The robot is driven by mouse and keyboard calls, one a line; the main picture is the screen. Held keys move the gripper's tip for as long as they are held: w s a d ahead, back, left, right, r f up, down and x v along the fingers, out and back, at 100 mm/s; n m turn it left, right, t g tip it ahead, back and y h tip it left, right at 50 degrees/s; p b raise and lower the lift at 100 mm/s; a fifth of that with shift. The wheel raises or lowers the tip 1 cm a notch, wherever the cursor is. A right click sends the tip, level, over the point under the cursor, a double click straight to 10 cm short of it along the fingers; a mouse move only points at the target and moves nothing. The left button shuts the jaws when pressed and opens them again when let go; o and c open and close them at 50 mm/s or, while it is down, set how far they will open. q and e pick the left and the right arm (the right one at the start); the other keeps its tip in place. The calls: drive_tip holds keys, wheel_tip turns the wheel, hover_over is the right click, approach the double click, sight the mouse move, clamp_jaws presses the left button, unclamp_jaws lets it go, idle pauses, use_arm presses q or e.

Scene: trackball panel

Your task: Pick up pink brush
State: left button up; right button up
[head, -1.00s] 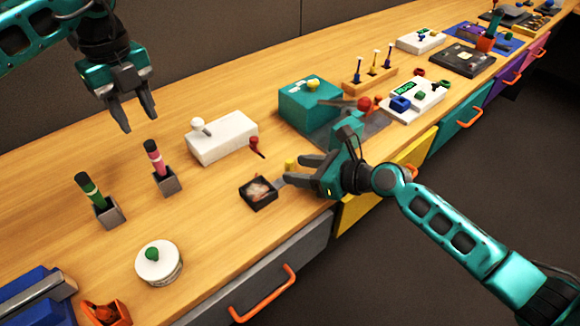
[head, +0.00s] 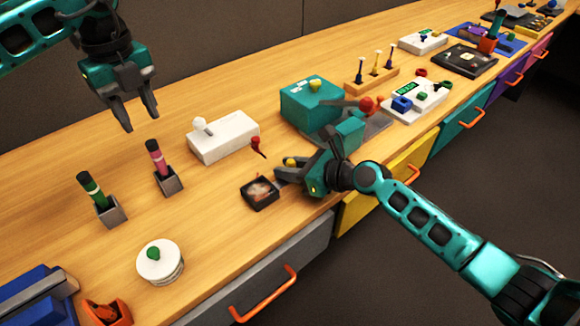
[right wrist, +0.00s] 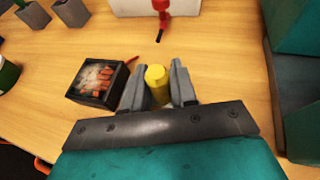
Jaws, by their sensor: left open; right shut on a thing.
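The pink brush (head: 157,158) has a black top and stands upright in a small grey holder (head: 169,183) on the wooden table, in the head view. My left gripper (head: 140,122) is open and empty, above and a little left of the pink brush, apart from it. My right gripper (head: 283,167) is low over the table near the front edge. In the right wrist view, its fingers (right wrist: 158,78) are shut on a yellow cylinder (right wrist: 157,84), whose top (head: 291,161) also shows in the head view.
A green brush (head: 90,186) stands in another grey holder left of the pink one. A white box (head: 224,140) with a lever is to the right. A small dark tray (head: 259,206) is beside my right gripper. A round white container (head: 160,263) stands in front.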

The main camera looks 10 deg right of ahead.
sight(150, 142)
clamp_jaws()
use_arm(q)
drive_tip(key=shift+o, duration=0.3)
drive_tip(key=shift+o, duration=0.6)
drive_tip(key=m, duration=0.5)
drive_tip(key=shift+r, duration=0.3)
drive_tip(key=m, duration=0.4)
drive_tip(key=shift+r, duration=0.2)
drive_tip(key=m, duration=0.5)
drive_tip(key=shift+r+m, duration=0.3)
drive_tip(key=m, duration=0.5)
drive_tip(key=shift+r, duration=0.15)
wheel_tip(150, 142, down, 12)
drive_tip(key=shift+r, duration=0.1)
